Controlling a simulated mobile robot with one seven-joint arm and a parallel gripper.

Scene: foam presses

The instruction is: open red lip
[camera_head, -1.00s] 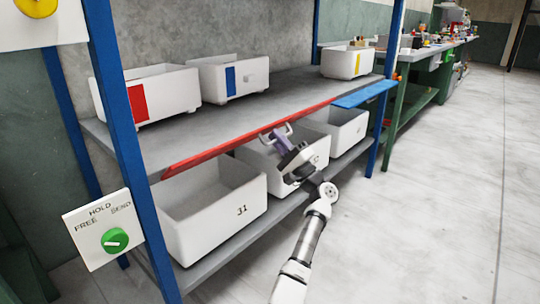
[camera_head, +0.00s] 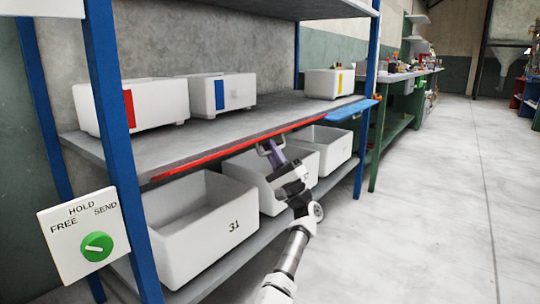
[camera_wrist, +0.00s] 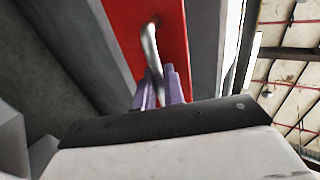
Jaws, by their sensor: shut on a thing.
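The red lip (camera_head: 222,157) is a long narrow red strip along the front edge of the middle shelf. In the wrist view the red lip (camera_wrist: 150,35) runs upward from my fingers, with a bent metal handle (camera_wrist: 151,45) on it. My gripper (camera_head: 268,148) is at the lip's front, right of its middle. Its purple fingers (camera_wrist: 161,88) are shut on the lower end of the handle. The exact contact is partly hidden by the gripper body in the wrist view. The lip's tilt is hard to judge in the head view.
White bins stand below, including one marked 31 (camera_head: 232,226). Bins with red (camera_head: 150,103), blue (camera_head: 238,92) and yellow (camera_head: 322,82) marks stand on the shelf. A blue lip (camera_head: 350,111) juts out at right. A green-knob switch panel (camera_head: 90,240) hangs at left.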

